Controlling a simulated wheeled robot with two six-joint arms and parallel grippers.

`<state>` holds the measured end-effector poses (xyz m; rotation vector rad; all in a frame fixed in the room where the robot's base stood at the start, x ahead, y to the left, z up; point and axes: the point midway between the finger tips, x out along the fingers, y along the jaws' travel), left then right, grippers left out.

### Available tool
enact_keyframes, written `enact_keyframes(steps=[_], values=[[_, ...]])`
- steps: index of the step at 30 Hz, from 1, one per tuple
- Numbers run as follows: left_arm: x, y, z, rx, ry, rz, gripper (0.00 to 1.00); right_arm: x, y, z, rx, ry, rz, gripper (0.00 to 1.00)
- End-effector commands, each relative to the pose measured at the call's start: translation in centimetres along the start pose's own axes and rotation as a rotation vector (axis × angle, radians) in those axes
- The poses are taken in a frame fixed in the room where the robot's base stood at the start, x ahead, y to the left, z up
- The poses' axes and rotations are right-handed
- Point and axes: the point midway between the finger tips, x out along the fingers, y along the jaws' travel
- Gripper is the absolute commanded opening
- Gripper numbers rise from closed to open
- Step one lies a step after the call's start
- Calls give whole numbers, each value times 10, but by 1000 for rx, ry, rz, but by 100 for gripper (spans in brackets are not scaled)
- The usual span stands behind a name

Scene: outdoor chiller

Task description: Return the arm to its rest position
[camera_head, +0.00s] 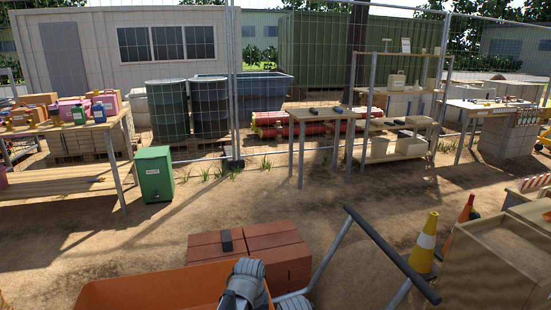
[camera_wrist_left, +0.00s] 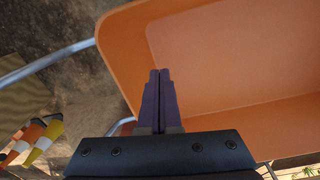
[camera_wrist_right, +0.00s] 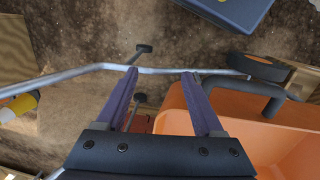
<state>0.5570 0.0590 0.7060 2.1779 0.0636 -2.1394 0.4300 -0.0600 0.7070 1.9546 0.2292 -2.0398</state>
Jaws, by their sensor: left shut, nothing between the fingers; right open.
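My left gripper (camera_wrist_left: 159,72) is shut and empty, its two dark fingers pressed together in the left wrist view. It points at the orange tub (camera_wrist_left: 235,62), with the tub's rim and floor behind the fingers. My right gripper (camera_wrist_right: 161,72) is open in the right wrist view. A grey metal tube (camera_wrist_right: 90,69) runs across behind or between its fingertips; I cannot tell whether they touch. The tub also shows at the bottom of the head view (camera_head: 150,291). Neither set of fingertips can be made out in the head view.
A long black bar (camera_head: 390,252) on grey tubing stands right of the tub. A reddish-brown block (camera_head: 284,262) lies beyond the tub. Open dirt ground (camera_head: 250,200) lies ahead.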

Motion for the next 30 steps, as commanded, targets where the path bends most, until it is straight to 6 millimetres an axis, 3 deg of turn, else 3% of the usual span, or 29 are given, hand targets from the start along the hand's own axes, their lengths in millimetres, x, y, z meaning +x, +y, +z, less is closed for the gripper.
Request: enact_keyframes(steps=[1,6,12,19,30], values=[[-38,0,18,42,-5,-12,0,-37,4,2,0,0,0,69],[-94,0,60,181,-23,-58,0,-93,9,6,0,0,0,69],[-149,-4,99,321,-44,-104,0,-146,14,9,1,0,0,69],[-177,-7,121,409,-58,-132,0,-172,16,10,1,0,0,69],[-177,-7,124,424,-61,-136,0,-173,16,10,1,0,0,69]])
